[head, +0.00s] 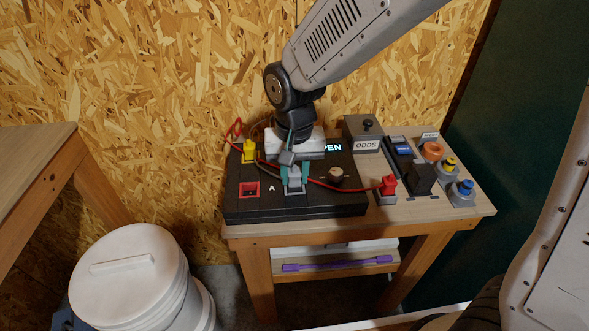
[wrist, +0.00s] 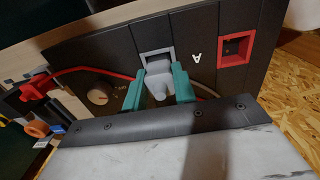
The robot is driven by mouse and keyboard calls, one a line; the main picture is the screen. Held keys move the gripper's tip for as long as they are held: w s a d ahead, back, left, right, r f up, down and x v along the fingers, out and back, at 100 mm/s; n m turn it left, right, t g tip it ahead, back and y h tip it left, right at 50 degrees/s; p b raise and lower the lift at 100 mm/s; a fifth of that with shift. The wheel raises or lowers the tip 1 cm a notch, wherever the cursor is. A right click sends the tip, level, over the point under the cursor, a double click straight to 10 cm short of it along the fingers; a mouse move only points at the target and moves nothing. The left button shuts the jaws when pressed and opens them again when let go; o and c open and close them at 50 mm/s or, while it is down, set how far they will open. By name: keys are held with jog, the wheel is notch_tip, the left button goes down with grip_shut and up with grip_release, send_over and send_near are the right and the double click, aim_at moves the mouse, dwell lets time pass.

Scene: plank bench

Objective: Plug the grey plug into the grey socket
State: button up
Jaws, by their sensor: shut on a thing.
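The grey plug (wrist: 158,77) is held between the two teal fingers of my gripper (wrist: 159,88) in the wrist view. In the head view my gripper (head: 294,175) is over the front of the black panel, with the plug partly hidden between its fingers. The grey socket (wrist: 144,55) is a light grey square frame on the panel. The plug's end overlaps the frame's opening in the wrist view. I cannot tell whether the plug is inside the socket or just in front of it.
The black panel (head: 238,207) also bears a red socket (head: 249,189), a yellow plug (head: 249,151) and a knob (head: 336,173). A red plug (head: 388,184) with a red cable stands to the right. A grey box marked ODDS (head: 366,146) and several coloured items fill the bench's right.

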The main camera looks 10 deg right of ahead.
aim_at(295, 167)
jog(key=shift+f, duration=0.55)
jog(key=o, duration=1)
notch_tip(295, 167, up, 8)
jog(key=shift+f, duration=0.15)
